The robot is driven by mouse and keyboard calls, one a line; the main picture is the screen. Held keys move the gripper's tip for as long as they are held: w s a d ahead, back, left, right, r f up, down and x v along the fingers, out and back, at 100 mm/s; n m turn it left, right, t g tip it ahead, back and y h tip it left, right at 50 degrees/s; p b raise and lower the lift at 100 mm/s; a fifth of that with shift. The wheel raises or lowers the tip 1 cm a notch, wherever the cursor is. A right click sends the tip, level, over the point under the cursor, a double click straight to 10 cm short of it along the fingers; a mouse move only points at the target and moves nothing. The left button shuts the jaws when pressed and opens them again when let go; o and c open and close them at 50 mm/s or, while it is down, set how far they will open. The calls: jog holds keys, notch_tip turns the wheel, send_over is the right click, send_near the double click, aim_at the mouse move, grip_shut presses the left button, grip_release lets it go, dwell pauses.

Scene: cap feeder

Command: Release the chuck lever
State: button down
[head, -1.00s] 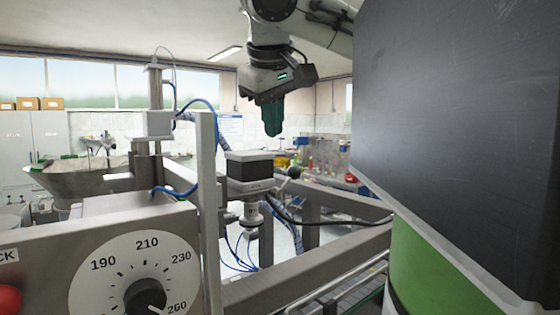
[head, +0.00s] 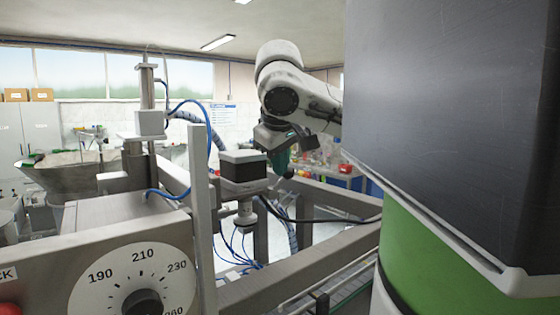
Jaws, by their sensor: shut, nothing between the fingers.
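The capping head is a dark and light grey block (head: 244,167) on the machine frame, with the metal chuck (head: 244,214) hanging beneath it. The chuck lever cannot be made out clearly now; my gripper covers the place at the block's right side. My gripper (head: 281,170) has dark green fingers, closed together and empty. They point down and are tilted, close to the right side of the block. I cannot tell whether they touch the lever.
A control panel with a torque dial (head: 140,290) stands at the front left. A metal upright (head: 203,225) rises beside the head, and a steel beam (head: 300,280) runs below. Blue hoses hang around the head. A feeder bowl (head: 65,170) is at the left.

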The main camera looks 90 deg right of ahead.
jog(key=shift+s+d+f+b, duration=0.3)
jog(key=shift+s+d, duration=0.1)
jog(key=shift+s, duration=0.1)
jog(key=shift+s+d+f+b, duration=0.25)
jog(key=shift+s+d, duration=0.15)
jog(key=shift+s, duration=0.1)
jog(key=shift+r, duration=0.1)
jog(key=shift+w, duration=0.1)
